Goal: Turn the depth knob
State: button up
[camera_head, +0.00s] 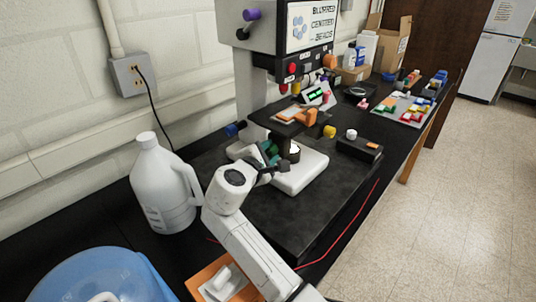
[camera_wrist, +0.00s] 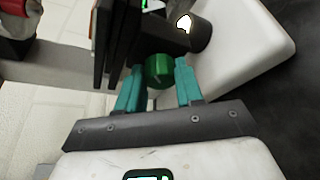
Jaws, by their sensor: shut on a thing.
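A green round knob (camera_wrist: 158,70) with a light pointer line shows in the wrist view, on the dark body of the machine. My gripper (camera_wrist: 159,82) has its two teal fingers on either side of this knob and is shut on it. In the head view my gripper (camera_head: 269,153) is at the machine's lower left side, just above the white base (camera_head: 302,176). There the knob is mostly hidden by my gripper, and I cannot read a label on it.
Other knobs on the machine are purple (camera_head: 252,15), blue (camera_head: 231,130) and yellow (camera_head: 329,132). A white jug (camera_head: 163,190) stands left of my arm. A black box with a white knob (camera_head: 360,147) sits to the right. A red cable (camera_head: 345,230) crosses the front.

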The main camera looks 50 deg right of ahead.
jog(key=o, duration=1)
jog(key=shift+s+a+r+p, duration=0.15)
jog(key=shift+a+p, duration=0.25)
jog(key=shift+a, duration=0.1)
jog(key=p+v, duration=0.3)
jog(key=v, duration=0.6)
jog(key=shift+s+a+p, duration=0.1)
jog(key=shift+a+p, duration=0.3)
